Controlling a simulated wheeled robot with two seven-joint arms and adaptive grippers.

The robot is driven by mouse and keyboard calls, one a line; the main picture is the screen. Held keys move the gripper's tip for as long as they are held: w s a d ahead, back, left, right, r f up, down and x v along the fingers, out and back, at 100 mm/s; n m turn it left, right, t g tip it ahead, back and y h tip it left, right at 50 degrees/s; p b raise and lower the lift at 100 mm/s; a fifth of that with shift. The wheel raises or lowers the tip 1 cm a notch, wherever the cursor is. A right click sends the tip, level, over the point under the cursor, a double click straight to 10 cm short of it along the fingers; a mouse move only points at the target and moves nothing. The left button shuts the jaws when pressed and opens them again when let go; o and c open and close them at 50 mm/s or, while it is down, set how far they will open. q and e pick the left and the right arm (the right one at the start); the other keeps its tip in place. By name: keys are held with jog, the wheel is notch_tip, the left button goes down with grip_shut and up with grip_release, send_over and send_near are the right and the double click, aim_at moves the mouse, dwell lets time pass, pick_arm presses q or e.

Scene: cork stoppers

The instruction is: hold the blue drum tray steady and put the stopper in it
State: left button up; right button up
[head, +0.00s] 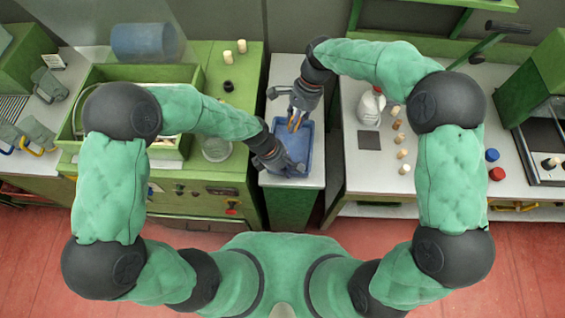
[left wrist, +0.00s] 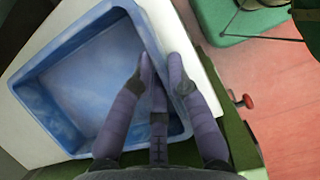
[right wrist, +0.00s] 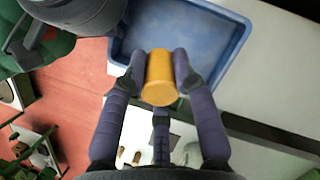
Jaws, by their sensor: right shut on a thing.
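The blue drum tray (head: 305,135) is a shallow open box on the narrow white-topped stand between the benches. It also shows in the left wrist view (left wrist: 75,80) and the right wrist view (right wrist: 195,30), and looks empty where visible. My left gripper (head: 283,163) is at its near left part; in the left wrist view its fingers (left wrist: 161,62) close on the tray's wall, one inside and one outside. My right gripper (head: 295,122) is shut on the orange-brown cork stopper (right wrist: 160,80), holding it by the tray's far end. The stopper's height above the tray is hard to tell.
Several pale stoppers (head: 402,154) stand on the right bench, with a white jug (head: 371,106) and a dark square (head: 369,140). The green left bench holds a green crate (head: 165,73), a blue drum (head: 143,42) and more stoppers (head: 242,46).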

pick_arm(q)
jog(key=shift+d+f, duration=0.1)
jog(key=shift+f, duration=0.2)
jog(key=shift+c, duration=0.3)
grip_shut()
pick_arm(e)
jog(key=shift+f, duration=0.1)
send_over(293, 147)
jog(key=shift+s+f, duration=0.1)
jog(key=shift+f, duration=5.2)
jog(key=o, duration=0.8)
